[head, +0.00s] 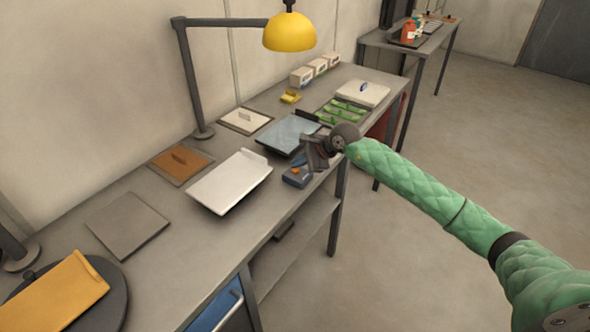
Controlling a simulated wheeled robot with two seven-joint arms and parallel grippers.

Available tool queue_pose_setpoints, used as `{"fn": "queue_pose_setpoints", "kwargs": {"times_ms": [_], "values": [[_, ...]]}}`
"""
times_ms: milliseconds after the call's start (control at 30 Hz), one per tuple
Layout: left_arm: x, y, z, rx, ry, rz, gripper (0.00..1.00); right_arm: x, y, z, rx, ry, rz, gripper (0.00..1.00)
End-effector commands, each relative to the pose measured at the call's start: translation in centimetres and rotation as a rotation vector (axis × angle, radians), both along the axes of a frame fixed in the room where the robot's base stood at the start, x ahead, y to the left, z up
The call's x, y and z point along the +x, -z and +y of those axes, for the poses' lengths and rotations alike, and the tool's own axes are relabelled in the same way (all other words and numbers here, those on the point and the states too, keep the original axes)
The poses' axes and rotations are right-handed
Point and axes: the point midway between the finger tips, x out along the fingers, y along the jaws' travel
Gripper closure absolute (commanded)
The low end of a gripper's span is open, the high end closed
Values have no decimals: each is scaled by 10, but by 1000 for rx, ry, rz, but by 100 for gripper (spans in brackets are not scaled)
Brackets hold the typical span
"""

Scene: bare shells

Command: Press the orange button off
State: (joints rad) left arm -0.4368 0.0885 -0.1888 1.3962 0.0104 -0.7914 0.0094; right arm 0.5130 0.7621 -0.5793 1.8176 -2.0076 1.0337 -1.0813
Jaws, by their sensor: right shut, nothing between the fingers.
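The orange button (295,171) is a small spot on top of a dark blue-grey box (298,181), which sits at the bench's front edge in the head view. My right gripper (306,161) is shut and empty. It hangs close above and just behind the box, with its arm coming in from the right. I cannot tell whether the fingertips touch the box or the button. Part of the box's far side is hidden by the gripper. My left gripper is not in view.
The grey bench (168,268) holds a white tray (232,182) left of the box and a dark blue-grey tray (287,134) behind it. A yellow lamp (290,32) hangs above the back. A yellow-orange tray (62,292) lies on a dark round plate at the near left.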

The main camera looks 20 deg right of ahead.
Motion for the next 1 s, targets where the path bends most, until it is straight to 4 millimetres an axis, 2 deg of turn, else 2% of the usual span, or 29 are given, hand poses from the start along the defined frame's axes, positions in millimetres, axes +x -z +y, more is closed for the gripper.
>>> {"fn": "queue_pose_setpoints", "kwargs": {"times_ms": [167,800,1000], "values": [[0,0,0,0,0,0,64,0,-4,0,0,0,0,100],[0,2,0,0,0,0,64,0,-53,0,-1,0,-1,100],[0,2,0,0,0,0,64,0,-60,0,0,0,0,100]]}}
